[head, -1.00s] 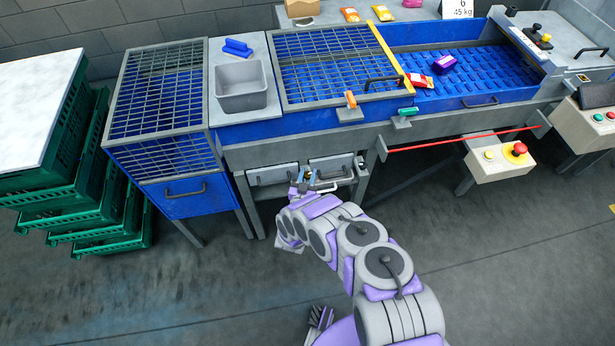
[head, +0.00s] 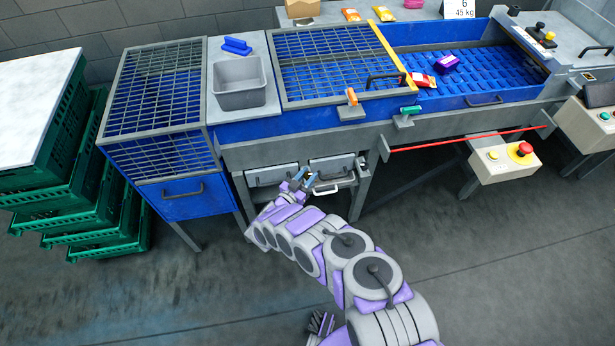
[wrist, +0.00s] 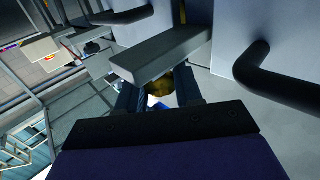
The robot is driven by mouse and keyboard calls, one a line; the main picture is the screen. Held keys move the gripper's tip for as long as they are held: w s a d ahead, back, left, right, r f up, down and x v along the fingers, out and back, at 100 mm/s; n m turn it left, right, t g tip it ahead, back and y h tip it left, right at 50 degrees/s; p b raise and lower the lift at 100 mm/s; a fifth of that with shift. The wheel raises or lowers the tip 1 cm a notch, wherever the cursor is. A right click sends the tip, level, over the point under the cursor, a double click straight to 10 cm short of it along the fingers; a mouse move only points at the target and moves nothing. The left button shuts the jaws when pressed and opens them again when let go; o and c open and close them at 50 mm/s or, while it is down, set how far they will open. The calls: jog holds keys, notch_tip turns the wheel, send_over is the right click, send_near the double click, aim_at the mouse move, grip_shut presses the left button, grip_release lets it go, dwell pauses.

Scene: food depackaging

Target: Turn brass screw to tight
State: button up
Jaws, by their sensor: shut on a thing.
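The brass screw (wrist: 160,88) shows in the wrist view as a small yellow-brown piece between my two dark fingers. My gripper (wrist: 157,88) is shut on it; the fingers and a grey bar (wrist: 160,55) above hide much of it. In the head view my gripper (head: 306,178) is at the front of the small grey drawers under the blue machine, tilted up to the right. The screw is too small there to make out clearly, and its tightness cannot be told.
Two grey drawer fronts with handles, the left one (head: 271,174) and the right one (head: 333,168), flank my gripper closely. A dark handle (wrist: 265,80) stands out near it. A red cord (head: 450,143) runs to the right. Green crates (head: 85,205) stand left. The floor in front is clear.

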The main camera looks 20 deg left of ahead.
jog(key=shift+s+f, duration=0.1)
jog(key=shift+f, duration=0.15)
jog(key=o, duration=0.8)
jog(key=shift+o, duration=1)
jog(key=shift+a, duration=0.1)
jog(key=shift+r, duration=0.1)
jog(key=v, duration=1.7)
jog(key=shift+a, duration=0.2)
